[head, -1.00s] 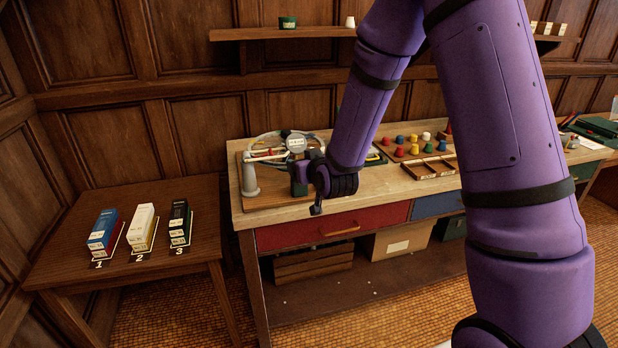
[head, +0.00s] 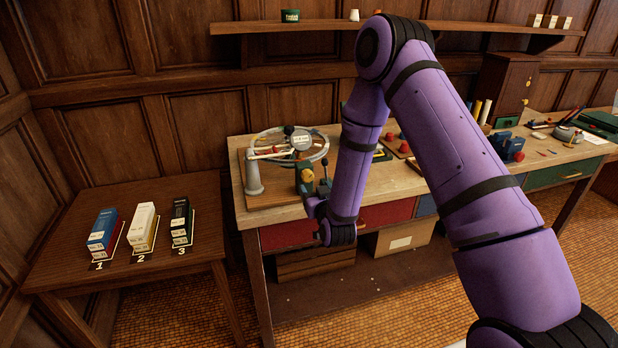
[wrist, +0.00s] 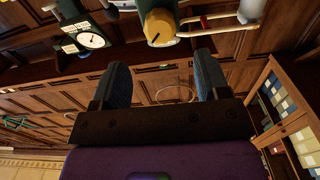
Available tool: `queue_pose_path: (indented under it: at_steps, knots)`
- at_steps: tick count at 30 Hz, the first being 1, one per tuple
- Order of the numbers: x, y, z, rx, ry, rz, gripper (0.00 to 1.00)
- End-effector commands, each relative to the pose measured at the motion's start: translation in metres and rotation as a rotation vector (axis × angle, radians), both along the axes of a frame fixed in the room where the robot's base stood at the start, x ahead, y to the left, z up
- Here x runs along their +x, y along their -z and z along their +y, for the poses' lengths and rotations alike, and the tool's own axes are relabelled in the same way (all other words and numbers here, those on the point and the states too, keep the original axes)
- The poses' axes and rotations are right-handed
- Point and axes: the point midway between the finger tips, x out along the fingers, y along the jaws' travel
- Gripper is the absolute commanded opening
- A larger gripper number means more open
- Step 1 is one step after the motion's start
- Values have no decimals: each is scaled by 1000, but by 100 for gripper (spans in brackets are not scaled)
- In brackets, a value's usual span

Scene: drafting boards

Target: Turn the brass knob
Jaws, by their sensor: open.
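The brass knob (wrist: 160,26) is a round yellow knob with a dark pointer line, on a dark green block at the top of the wrist view. In the head view a small yellow part, likely the same knob (head: 307,175), shows on the green block at the front of the bench rig, partly behind my gripper. My gripper (wrist: 163,75) is open and empty. Its two dark blue-grey pads sit below the knob in the wrist view, apart from it. In the head view the fingers (head: 316,189) are close to the block; any contact there is hidden.
A white dial gauge (wrist: 91,40) is left of the knob in the wrist view. The rig's large ring (head: 265,144) and grey post (head: 253,178) stand behind and left. A side table (head: 60,260) holds several numbered boxes. A shelf (head: 460,28) runs above the bench.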

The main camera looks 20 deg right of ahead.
Motion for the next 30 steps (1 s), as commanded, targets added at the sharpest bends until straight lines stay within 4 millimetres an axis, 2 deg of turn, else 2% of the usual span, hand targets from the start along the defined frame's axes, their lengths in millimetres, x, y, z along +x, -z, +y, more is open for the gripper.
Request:
queue_pose_path:
  at_steps: [6,12,18,26,30]
  knots:
    - [40,0,0,0,0,-2,69]
    - [65,0,0,1,0,-1,69]
    - [76,0,0,0,0,0,69]
    - [76,0,0,0,0,1,69]
    - [76,0,0,0,0,1,37]
